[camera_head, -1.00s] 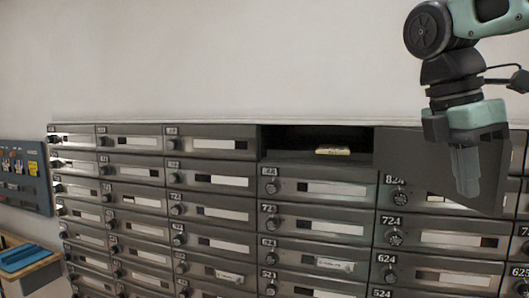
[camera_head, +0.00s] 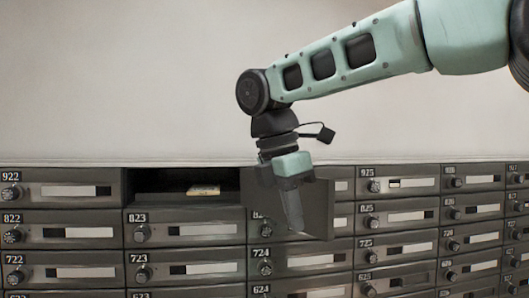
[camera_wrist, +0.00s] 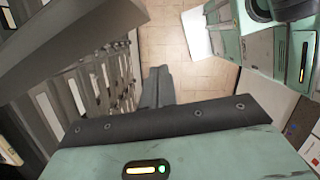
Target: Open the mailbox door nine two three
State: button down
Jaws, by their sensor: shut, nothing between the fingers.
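The compartment of mailbox 923 (camera_head: 165,182) stands open in the top row, between door 922 (camera_head: 62,190) and the swung-out door. No number shows on it; it sits above 823. Its dark grey door (camera_head: 320,207) stands out to the right of the opening, across the box beside it. A small yellowish item (camera_head: 203,190) lies inside. My gripper (camera_head: 296,222) points down in front of the open door, its fingers together and empty. Whether it touches the door I cannot tell. The wrist view shows the closed fingers (camera_wrist: 159,84) and a large grey panel, probably this door (camera_wrist: 70,45), at upper left.
Closed numbered doors fill the bank, including 823 (camera_head: 185,229), 822 (camera_head: 62,230) and 925 (camera_head: 398,184). The wall above is bare. The wrist view shows tiled floor (camera_wrist: 165,35) below and part of my green body at upper right.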

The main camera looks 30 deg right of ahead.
jog(key=a+b+v, duration=0.1)
jog(key=b+v, duration=0.1)
jog(key=v, duration=0.8)
jog(key=s+a+f+m+y+b, duration=0.15)
jog(key=a+f+b, duration=0.3)
jog(key=f, duration=0.85)
jog(key=s+a+f+m+b, duration=0.25)
jog(key=a+f+b, duration=0.2)
jog(key=f, duration=0.95)
jog(key=s+f+m+b, duration=0.1)
jog(key=s+f, duration=0.3)
jog(key=f, duration=0.4)
jog(key=s+a+f+m+y+b, duration=0.1)
jog(key=s+f+m+b, duration=0.1)
jog(key=s+f, duration=0.3)
jog(key=s+f+m+y+b, duration=0.1)
jog(key=s+f+b, duration=0.3)
jog(key=f, duration=0.8)
jog(key=shift+s+a+m, duration=0.2)
jog(key=shift+s+m, duration=0.05)
jog(key=shift+m, duration=0.15)
